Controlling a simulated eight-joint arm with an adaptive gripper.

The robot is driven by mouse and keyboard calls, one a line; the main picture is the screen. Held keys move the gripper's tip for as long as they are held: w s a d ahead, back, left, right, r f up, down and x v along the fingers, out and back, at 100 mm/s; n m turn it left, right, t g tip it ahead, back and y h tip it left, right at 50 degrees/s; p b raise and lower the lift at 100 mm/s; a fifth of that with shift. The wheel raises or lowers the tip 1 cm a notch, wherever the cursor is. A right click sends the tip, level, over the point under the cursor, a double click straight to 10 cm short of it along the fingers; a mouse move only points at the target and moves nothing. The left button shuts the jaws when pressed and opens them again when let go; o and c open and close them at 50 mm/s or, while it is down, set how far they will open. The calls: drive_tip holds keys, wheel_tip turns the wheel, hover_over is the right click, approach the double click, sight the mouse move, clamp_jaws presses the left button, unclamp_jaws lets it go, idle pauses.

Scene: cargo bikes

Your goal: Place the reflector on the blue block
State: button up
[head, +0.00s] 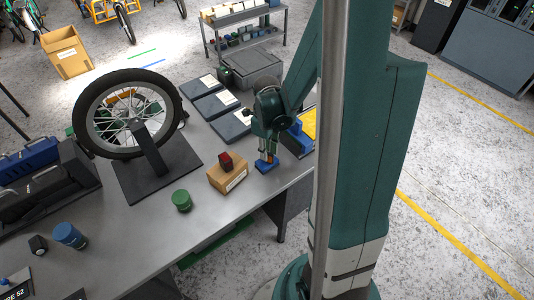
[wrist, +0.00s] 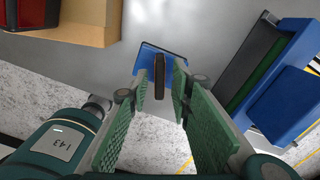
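The blue block (head: 264,168) lies on the grey table near its right front edge. It also shows in the wrist view (wrist: 148,54). A thin dark upright piece (wrist: 159,76) stands at the block in the wrist view, edge-on; in the head view a small orange face (head: 270,157) shows there, so it looks like the reflector. My gripper (wrist: 160,78) points down over the block with its green-padded fingers on either side of this piece. The fingers are apart, with narrow gaps to the piece. Whether its lower edge rests on the block is hard to tell.
A cardboard box (head: 229,179) with a red dark-framed object (head: 226,162) on top stands just left of my gripper. A blue bin (head: 297,140) is close on the right. A green jar (head: 181,201), dark trays (head: 213,104) and a wheel on a stand (head: 128,112) are farther off.

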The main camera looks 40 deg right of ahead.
wheel_tip(320, 180, up, 10)
drive_tip(key=shift+p, duration=0.45)
idle(0.3)
idle(0.5)
drive_tip(key=s+a+r+n+t, duration=0.3)
drive_tip(key=a+r+n, duration=0.6)
drive_tip(key=n, duration=0.6)
drive_tip(key=s+a+r+n+t, duration=0.4)
drive_tip(key=a+r+n, duration=0.4)
drive_tip(key=n, duration=0.8)
drive_tip(key=s+a, duration=0.1)
drive_tip(key=a, duration=0.2)
drive_tip(key=shift+s+r+n, duration=0.3)
drive_tip(key=shift+s+r, duration=0.05)
drive_tip(key=shift+r, duration=0.05)
